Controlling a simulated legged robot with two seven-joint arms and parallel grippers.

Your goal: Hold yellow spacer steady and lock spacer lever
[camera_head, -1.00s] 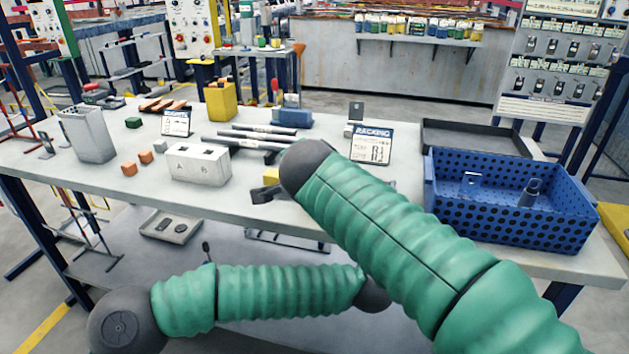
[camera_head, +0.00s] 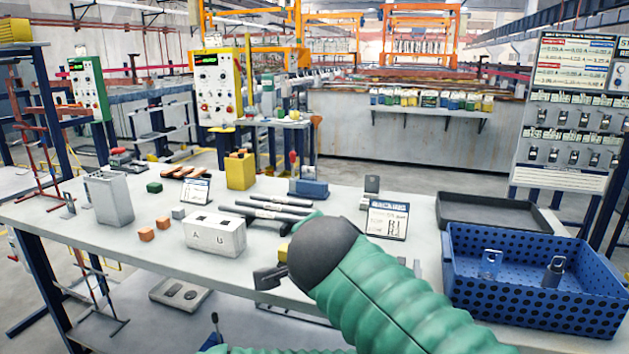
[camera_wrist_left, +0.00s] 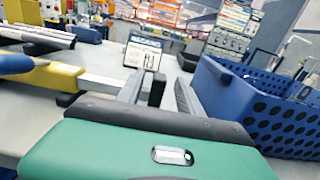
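A yellow piece, likely the spacer, shows as a sliver in the head view (camera_head: 284,250), beside the dark joint of my green-sleeved arm, which hides most of it. In the left wrist view a yellow block (camera_wrist_left: 50,77) lies at the left, with a rounded blue part beside it. I cannot make out the lever for sure. My left gripper (camera_wrist_left: 160,92) has its two grey fingers apart over the table, to the right of the yellow block, with nothing clearly held. The head view mostly hides it behind the arm. A dark bracket-like part (camera_head: 268,278) shows left of the joint; I cannot tell whether it is my right gripper.
A blue perforated bin (camera_head: 520,310) and a black tray (camera_head: 490,213) are at the right. Small orange blocks (camera_head: 147,234) lie at the left.

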